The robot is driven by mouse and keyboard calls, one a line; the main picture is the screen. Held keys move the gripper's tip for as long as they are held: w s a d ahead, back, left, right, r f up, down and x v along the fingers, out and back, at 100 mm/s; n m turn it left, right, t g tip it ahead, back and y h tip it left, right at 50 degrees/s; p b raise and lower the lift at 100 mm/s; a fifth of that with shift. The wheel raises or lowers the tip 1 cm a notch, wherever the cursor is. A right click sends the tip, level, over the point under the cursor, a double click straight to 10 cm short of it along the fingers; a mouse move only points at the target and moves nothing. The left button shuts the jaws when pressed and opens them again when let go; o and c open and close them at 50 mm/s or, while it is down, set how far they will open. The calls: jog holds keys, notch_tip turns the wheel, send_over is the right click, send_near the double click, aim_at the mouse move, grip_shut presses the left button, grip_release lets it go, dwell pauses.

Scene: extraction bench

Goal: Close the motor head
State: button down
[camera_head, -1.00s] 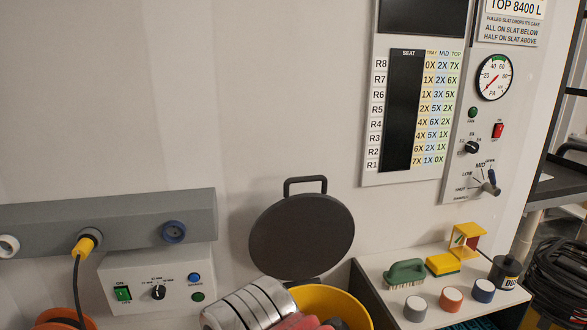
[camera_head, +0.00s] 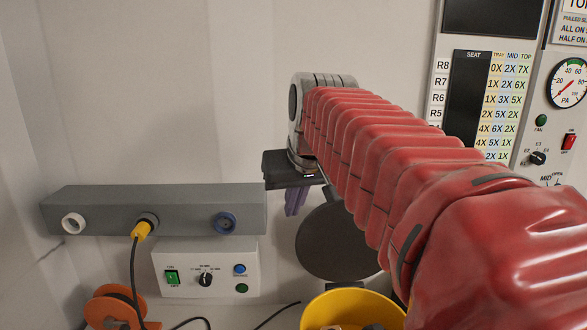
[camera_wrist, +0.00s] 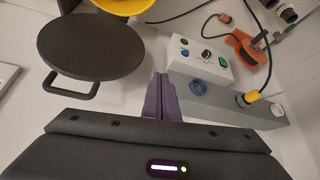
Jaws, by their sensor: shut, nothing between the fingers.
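The motor head is the dark round lid (camera_head: 338,248) standing open, tilted up against the wall behind the yellow bucket (camera_head: 350,308). Its flat face and looped handle (camera_wrist: 72,88) show in the wrist view, where the lid (camera_wrist: 90,42) lies left of the fingers. In the head view its handle and right edge are hidden by my arm. My gripper (camera_head: 294,208) has purple fingers pointing down, shut and empty, above and slightly left of the lid. The fingers (camera_wrist: 161,82) appear apart from the lid in the wrist view. Most of the bucket's inside is not visible.
A grey socket rail (camera_head: 180,209) with a yellow plug (camera_head: 141,231) and a control box (camera_head: 207,267) are on the wall at left. An orange cable reel (camera_head: 112,308) stands below. A wall panel (camera_head: 500,85) with gauge is at right.

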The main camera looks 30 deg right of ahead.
jog(key=w+d+r+m, duration=0.1)
jog(key=d+r, duration=0.2)
jog(key=d, duration=0.3)
jog(key=w+d+r+h, duration=0.1)
jog(key=w+d+r, duration=0.1)
jog(key=d, duration=0.4)
jog(key=w+d+r+m, duration=0.1)
jog(key=w+d+r, duration=0.1)
jog(key=d+r, duration=0.3)
jog(key=shift+d+m+h, duration=0.3)
jog(key=shift+d+h, duration=0.1)
jog(key=shift+d, duration=0.7)
jog(key=shift+w+d+f, duration=0.15)
jog(key=shift+w+f, duration=0.1)
jog(key=shift+f, duration=1.3)
jog(key=shift+w+d+f, duration=0.15)
jog(key=shift+w+f, duration=0.1)
jog(key=shift+f, duration=1.25)
jog(key=shift+w+d+f, duration=0.15)
jog(key=shift+w+f, duration=0.1)
jog(key=shift+f, duration=1.3)
jog(key=shift+a, duration=0.15)
